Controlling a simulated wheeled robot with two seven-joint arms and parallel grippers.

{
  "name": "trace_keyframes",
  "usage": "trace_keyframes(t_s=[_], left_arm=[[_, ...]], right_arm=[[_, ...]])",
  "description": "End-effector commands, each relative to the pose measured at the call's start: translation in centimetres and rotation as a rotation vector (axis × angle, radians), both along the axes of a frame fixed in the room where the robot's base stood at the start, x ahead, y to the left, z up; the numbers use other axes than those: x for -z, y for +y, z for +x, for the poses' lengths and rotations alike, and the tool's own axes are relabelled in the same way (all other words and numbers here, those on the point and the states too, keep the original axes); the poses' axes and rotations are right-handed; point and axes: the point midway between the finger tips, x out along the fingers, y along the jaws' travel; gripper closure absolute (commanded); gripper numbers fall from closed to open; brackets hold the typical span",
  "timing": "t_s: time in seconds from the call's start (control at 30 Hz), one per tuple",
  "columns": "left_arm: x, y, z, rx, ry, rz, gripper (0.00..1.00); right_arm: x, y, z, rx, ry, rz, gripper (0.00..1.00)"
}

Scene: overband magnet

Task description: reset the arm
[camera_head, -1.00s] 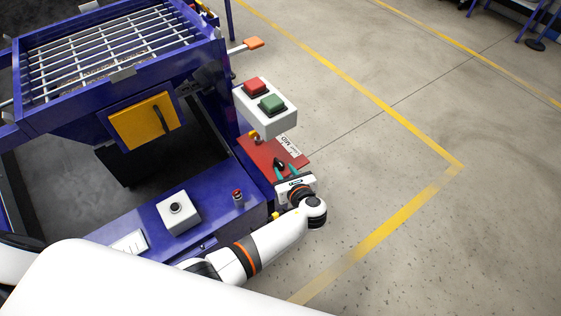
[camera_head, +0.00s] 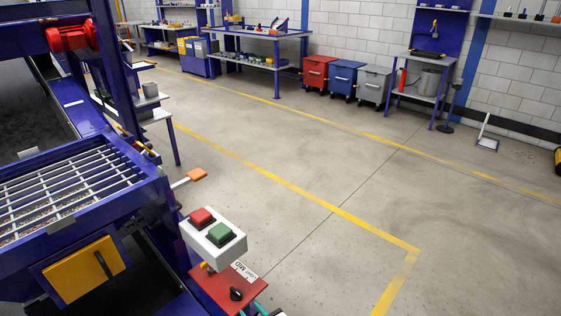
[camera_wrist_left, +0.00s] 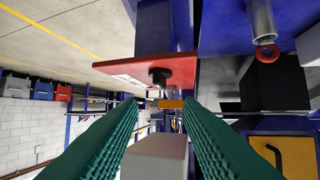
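My left gripper (camera_head: 262,311) barely shows at the bottom edge of the head view, where only bits of its teal fingers are in frame. In the left wrist view my left gripper (camera_wrist_left: 161,106) has its two ribbed teal fingers apart, with nothing held between them. Beyond the fingertips is a red plate (camera_wrist_left: 178,70) with a black knob (camera_wrist_left: 160,75). The plate (camera_head: 215,287) and knob (camera_head: 236,294) also show in the head view, just above the fingers. My right gripper is not in view.
A white box with red and green buttons (camera_head: 212,234) sticks out above the red plate. The blue machine with a grating (camera_head: 70,190) and yellow door (camera_head: 83,270) fills the left. The floor (camera_head: 330,160) to the right is open. Bins (camera_head: 342,78) and benches stand far back.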

Motion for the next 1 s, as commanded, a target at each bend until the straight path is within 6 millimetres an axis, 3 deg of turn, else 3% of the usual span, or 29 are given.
trace_keyframes(t_s=[0.13, 0.27, 0.4, 0.47, 0.6, 0.7, 0.8, 0.9, 1.0], left_arm=[[3.9, 1.0, -1.7, -0.031, 0.051, -0.116, 0.67], [11.1, 2.8, -6.0, -0.143, 0.129, -0.37, 0.67], [18.9, 4.8, -13.4, -0.393, 0.192, -0.705, 0.67], [21.7, 5.6, -17.1, -0.538, 0.2, -0.844, 0.67], [26.6, 7.9, -26.6, -0.965, 0.147, -1.14, 0.67], [28.5, 9.6, -32.8, -1.299, 0.037, -1.304, 0.67], [29.4, 11.2, -37.7, -1.588, -0.11, -1.408, 0.67], [29.7, 12.5, -40.8, -1.781, -0.242, -1.464, 0.67], [29.8, 13.1, -42.3, -1.879, -0.321, -1.489, 0.67]], right_arm=[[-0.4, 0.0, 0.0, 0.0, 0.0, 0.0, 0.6], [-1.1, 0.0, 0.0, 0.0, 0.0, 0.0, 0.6], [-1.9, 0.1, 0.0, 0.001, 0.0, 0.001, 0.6], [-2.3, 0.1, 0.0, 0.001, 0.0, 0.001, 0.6], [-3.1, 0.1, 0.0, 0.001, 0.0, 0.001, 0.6], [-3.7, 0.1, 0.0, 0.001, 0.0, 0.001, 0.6], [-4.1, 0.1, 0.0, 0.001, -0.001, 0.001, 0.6], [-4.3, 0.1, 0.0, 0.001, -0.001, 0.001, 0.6], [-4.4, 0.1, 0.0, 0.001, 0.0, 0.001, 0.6]])
